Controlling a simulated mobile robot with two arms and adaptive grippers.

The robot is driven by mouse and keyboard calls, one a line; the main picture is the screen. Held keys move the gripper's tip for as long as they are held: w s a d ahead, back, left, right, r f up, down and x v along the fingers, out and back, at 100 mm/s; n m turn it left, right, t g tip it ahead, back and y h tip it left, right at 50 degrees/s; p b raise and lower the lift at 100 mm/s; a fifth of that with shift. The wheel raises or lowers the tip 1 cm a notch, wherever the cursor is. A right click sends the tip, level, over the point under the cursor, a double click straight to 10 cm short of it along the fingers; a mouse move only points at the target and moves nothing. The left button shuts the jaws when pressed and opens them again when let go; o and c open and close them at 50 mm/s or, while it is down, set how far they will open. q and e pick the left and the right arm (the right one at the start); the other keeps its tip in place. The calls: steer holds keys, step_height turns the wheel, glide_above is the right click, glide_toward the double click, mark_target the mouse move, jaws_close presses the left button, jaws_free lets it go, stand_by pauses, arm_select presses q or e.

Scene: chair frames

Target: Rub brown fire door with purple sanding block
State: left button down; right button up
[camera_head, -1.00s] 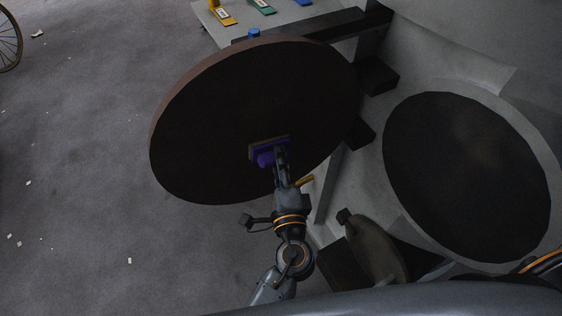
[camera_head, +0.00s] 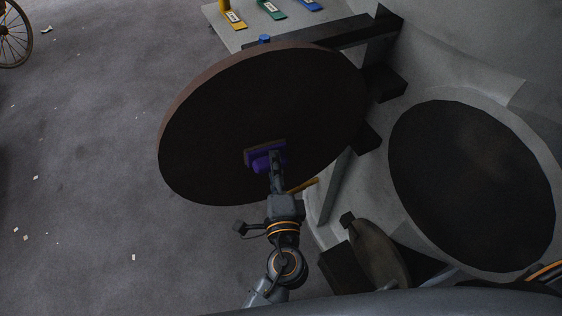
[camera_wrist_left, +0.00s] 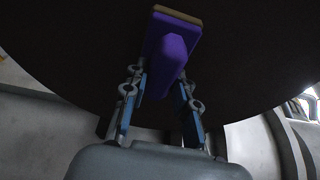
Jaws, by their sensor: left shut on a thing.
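The brown fire door (camera_head: 230,110) is a large round dark-brown panel standing tilted in the middle of the head view. My left gripper (camera_head: 272,172) is in front of its lower part, shut on the purple sanding block (camera_head: 263,155). In the left wrist view the block (camera_wrist_left: 174,50) sits between the gripper's fingers (camera_wrist_left: 160,100), its tan pad edge at the top, up against the dark door face (camera_wrist_left: 260,50). I cannot tell whether the pad touches the door. My right gripper is not in view.
A pale bench (camera_head: 232,36) with yellow, green and blue tools stands behind the door. A dark round opening (camera_head: 470,180) in a pale wall is at the right. Dark beams (camera_head: 350,32) stand beside the door. Grey floor with small scraps is open at the left; a spoked wheel (camera_head: 14,36) is at the far left.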

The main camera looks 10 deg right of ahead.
mark_target(261, 174)
arm_select(q)
steer(key=shift+a, duration=0.35)
steer(key=shift+s+a, duration=0.15)
steer(key=shift+a, duration=0.4)
steer(key=shift+s+a, duration=0.15)
steer(key=shift+a, duration=0.35)
steer(key=shift+a, duration=0.15)
steer(key=shift+s+a+p, duration=0.15)
steer(key=shift+a+p, duration=0.05)
steer(key=shift+a, duration=0.35)
steer(key=shift+s+a+p, duration=0.15)
steer(key=shift+a, duration=0.35)
steer(key=shift+r, duration=0.15)
steer(key=shift+r+p, duration=0.75)
steer(key=shift+r, duration=0.1)
steer(key=shift+d+f, duration=0.1)
steer(key=shift+d, duration=0.05)
